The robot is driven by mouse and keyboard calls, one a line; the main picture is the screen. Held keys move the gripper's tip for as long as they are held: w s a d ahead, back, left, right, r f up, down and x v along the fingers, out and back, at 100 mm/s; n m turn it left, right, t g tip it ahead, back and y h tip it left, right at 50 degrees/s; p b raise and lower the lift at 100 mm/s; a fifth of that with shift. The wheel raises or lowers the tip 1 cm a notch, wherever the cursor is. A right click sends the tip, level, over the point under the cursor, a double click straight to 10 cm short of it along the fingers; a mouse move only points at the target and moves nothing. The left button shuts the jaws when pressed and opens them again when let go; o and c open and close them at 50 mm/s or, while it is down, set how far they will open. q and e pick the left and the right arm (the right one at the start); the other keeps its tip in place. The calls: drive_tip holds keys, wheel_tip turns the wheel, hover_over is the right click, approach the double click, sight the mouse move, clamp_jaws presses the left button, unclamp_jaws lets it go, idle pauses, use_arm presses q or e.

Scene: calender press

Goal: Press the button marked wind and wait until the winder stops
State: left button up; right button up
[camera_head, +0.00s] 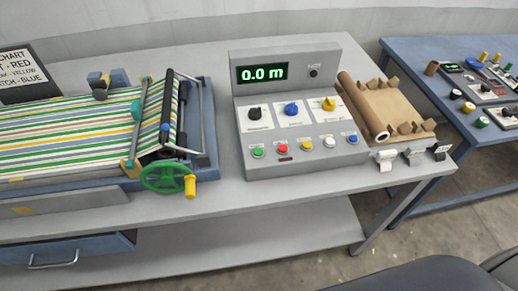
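A grey control console (315,158) stands on the table in the middle. Its display (262,73) reads 0.0 m in green. A row of small buttons runs along its lower front: green (258,153), red (283,149), white (329,142) and blue (352,138). The labels by them are too small to read, so I cannot tell which is marked wind. Above them are a black knob (255,113), a blue knob (291,108) and a yellow knob (328,104). A brown roll (363,107) with a sheet lies right of the console. Neither gripper is in view.
A striped sheet (70,125) runs into a roller frame with a green handwheel (164,177) at left. A chart sign (22,72) stands behind. A blue table (440,60) with small devices is at right. Small white and black pieces sit at the grey table's right edge.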

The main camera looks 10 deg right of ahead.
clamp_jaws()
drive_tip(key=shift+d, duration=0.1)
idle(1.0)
